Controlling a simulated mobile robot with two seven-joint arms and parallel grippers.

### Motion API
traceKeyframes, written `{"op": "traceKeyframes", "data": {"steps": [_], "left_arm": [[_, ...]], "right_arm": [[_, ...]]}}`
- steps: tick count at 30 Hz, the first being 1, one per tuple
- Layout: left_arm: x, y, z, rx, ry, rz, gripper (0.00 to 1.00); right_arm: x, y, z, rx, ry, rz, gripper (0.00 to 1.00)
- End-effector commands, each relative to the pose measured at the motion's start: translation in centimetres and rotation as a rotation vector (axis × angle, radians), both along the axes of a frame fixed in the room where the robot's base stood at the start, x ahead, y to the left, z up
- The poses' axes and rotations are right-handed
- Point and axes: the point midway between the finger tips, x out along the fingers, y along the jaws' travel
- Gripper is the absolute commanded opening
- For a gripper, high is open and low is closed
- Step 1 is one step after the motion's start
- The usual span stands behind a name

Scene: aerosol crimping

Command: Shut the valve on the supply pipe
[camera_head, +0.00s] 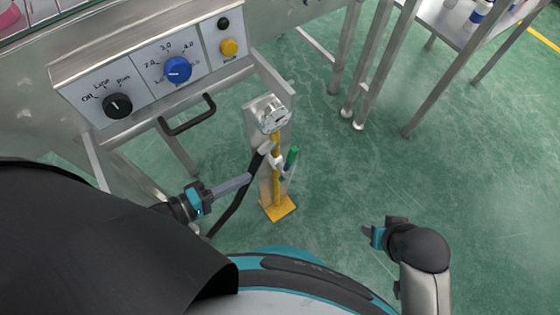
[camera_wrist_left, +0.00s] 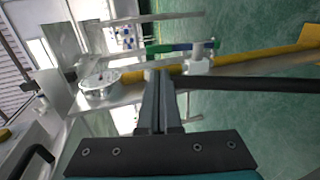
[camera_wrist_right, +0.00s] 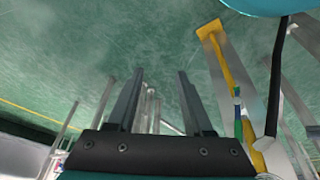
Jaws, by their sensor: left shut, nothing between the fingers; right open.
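The yellow supply pipe (camera_head: 277,182) runs down a metal post to a yellow foot. Its valve has a pale body (camera_wrist_left: 197,62) and a green lever handle (camera_head: 292,157), which lies roughly along the pipe and stands off to its right. The handle also shows in the left wrist view (camera_wrist_left: 180,47) and the right wrist view (camera_wrist_right: 238,121). My left gripper (camera_head: 249,178) is shut and empty, just left of the pipe; in the left wrist view its tips (camera_wrist_left: 159,74) point toward the pipe, apart from the handle. My right gripper (camera_head: 371,237) is open and empty, right of the post.
A round gauge (camera_head: 273,118) tops the post, and a black hose (camera_head: 233,206) hangs close by my left gripper. A control panel (camera_head: 150,75) with knobs and a black pull handle (camera_head: 188,118) is at upper left. Green floor (camera_head: 400,170) is open to the right.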

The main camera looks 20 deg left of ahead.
Motion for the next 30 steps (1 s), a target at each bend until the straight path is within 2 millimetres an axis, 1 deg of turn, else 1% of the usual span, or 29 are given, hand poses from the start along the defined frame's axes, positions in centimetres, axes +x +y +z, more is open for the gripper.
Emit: {"op": "traceKeyframes", "data": {"steps": [1,6,17,19,24,30], "left_arm": [[0.6,-0.5,-0.4,-0.001,-0.003,-0.001,0.00],[2.4,-1.9,-1.0,0.000,-0.004,0.000,0.00],[5.9,-4.6,-2.1,0.000,-0.004,-0.001,0.00],[6.3,-4.9,-2.2,0.001,-0.001,-0.001,0.00],[7.4,-5.8,-2.5,0.002,-0.003,-0.001,0.00],[8.1,-6.4,-2.8,0.002,0.000,-0.001,0.00]], "right_arm": [[0.1,0.0,0.4,0.001,-0.010,0.000,0.51],[0.3,0.0,2.2,0.004,-0.036,-0.001,0.51],[0.1,0.0,6.1,0.013,-0.093,-0.002,0.51],[0.7,0.6,5.7,0.030,-0.135,0.010,0.51],[2.0,2.0,5.7,0.070,-0.235,0.031,0.51],[3.1,3.2,5.5,0.109,-0.321,0.048,0.51]]}}
